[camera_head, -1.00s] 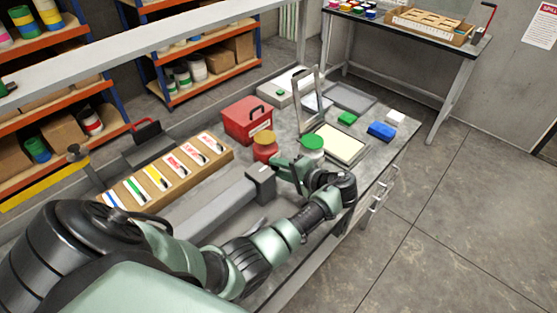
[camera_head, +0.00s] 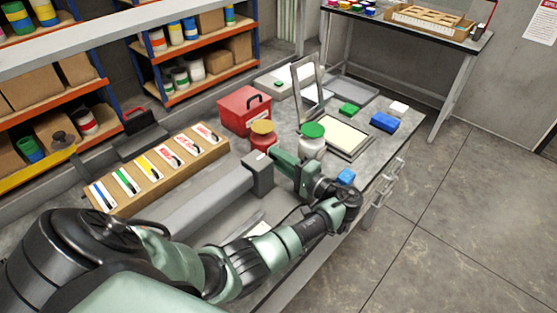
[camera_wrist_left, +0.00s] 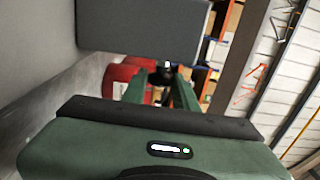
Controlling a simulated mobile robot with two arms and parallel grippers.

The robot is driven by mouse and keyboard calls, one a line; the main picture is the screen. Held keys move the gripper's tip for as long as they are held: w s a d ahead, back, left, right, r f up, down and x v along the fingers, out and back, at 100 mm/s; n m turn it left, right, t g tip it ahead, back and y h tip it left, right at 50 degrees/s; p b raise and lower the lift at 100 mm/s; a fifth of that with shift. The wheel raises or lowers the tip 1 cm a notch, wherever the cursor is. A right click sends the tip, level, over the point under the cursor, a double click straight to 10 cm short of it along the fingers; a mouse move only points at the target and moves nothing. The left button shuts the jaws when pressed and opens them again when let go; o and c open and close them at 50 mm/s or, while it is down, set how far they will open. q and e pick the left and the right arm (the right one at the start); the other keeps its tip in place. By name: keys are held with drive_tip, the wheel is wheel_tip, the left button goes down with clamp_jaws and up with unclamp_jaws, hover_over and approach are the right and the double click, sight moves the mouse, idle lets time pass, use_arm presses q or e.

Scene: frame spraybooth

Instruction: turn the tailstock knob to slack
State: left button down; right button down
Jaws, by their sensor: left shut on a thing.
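A long grey beam (camera_head: 205,200) lies on the workbench and ends in an upright grey block (camera_head: 259,172), apparently the tailstock. The block also fills the top of the left wrist view (camera_wrist_left: 145,25). My left gripper (camera_head: 274,155) is at the block's right-hand end. In the left wrist view its two green fingers (camera_wrist_left: 163,82) are closed around a small dark part (camera_wrist_left: 164,72), which looks like the tailstock knob. In the head view the knob is hidden behind the gripper, so its turn angle cannot be read. My right gripper is in neither view.
A red toolbox (camera_head: 245,110) is further back. A wooden rack of labelled cards (camera_head: 160,172) lies left of the beam. A blue block (camera_head: 384,122) sits near the bench's right edge.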

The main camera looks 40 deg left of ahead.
use_arm(q)
drive_tip(key=c, duration=1.1)
unclamp_jaws()
drive_tip(key=d+b, duration=0.1)
drive_tip(key=d, duration=0.3)
drive_tip(key=d+b, duration=0.1)
drive_tip(key=d, duration=0.2)
drive_tip(key=shift+s+f+b, duration=0.2)
drive_tip(key=shift+s+b, duration=0.05)
drive_tip(key=shift+b, duration=0.1)
drive_tip(key=shift+d+r, duration=0.1)
drive_tip(key=shift+d, duration=0.25)
drive_tip(key=shift+r, duration=0.1)
